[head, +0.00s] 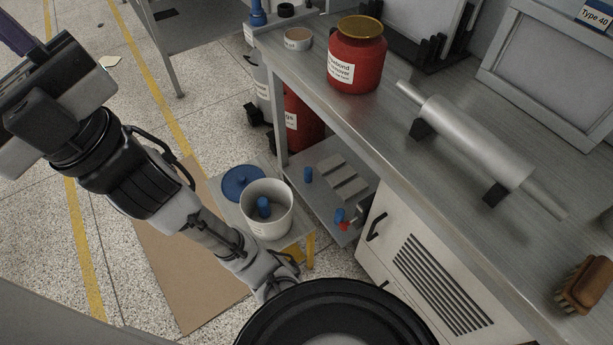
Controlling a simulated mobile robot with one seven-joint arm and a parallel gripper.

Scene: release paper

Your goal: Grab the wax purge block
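Nothing in the head view is labelled as the wax purge block, and I cannot tell for certain which thing it is. Grey block-like bars (344,180) lie side by side on the low shelf under the bench. A small flat cream piece (110,62) lies on the floor at the upper left. My arm runs from the bottom centre to the upper left, where a large black and grey part of it sits close to the camera. My gripper's fingers cannot be made out, and no hold on anything is visible.
The bench (405,150) bears a red jar (356,55), a metal roller (478,141) and a brush (585,284). A white bucket (280,225) and blue lid (242,182) stand on a low stand. Brown paper (175,265) lies on the floor. The left floor is mostly open.

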